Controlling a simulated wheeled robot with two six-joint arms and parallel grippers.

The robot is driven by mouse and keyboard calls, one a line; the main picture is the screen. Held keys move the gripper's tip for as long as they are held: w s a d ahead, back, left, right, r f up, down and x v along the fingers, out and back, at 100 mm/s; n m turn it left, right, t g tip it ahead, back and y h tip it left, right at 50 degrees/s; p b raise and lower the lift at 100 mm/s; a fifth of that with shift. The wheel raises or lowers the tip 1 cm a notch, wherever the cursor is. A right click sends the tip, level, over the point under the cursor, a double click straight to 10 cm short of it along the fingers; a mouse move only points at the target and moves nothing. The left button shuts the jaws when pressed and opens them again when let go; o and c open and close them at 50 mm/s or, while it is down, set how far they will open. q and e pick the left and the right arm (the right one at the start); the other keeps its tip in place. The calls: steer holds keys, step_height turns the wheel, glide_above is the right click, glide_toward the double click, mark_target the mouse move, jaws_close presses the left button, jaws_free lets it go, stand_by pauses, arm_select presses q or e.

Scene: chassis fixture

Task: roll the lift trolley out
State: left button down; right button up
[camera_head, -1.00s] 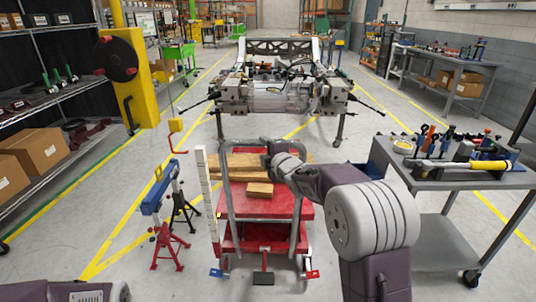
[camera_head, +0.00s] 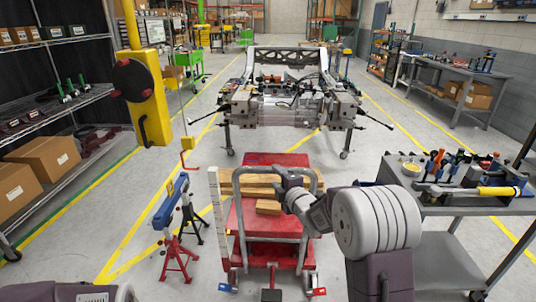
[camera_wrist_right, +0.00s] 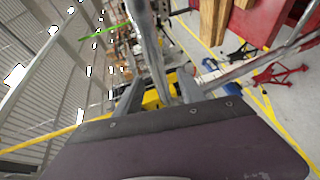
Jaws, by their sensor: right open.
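The red lift trolley (camera_head: 262,222) stands in front of me, with a grey tubular push handle on its near side and wooden blocks (camera_head: 268,206) on its deck. My right gripper (camera_head: 284,178) is at the upper right of the handle. In the right wrist view its open fingers (camera_wrist_right: 155,95) straddle a grey bar of the handle (camera_wrist_right: 147,40); I cannot tell whether they touch it. The chassis (camera_head: 290,105) stands on its fixture legs beyond the trolley. My left gripper is out of view; only part of that arm shows at the bottom left.
A grey tool cart (camera_head: 450,262) stands at right. A yellow column (camera_head: 148,105) and shelves are at left. Floor near the chassis legs is open.

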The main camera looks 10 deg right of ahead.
mark_target(270, 168)
steer(key=d+x, duration=0.1)
steer(key=x, duration=0.7)
steer(key=shift+w+a+p, duration=0.2)
steer(key=shift+w+p, duration=0.05)
steer(key=shift+p, duration=0.05)
steer(key=shift+r, duration=0.1)
steer(key=shift+c, duration=0.4)
jaws_close()
stand_by(0.8)
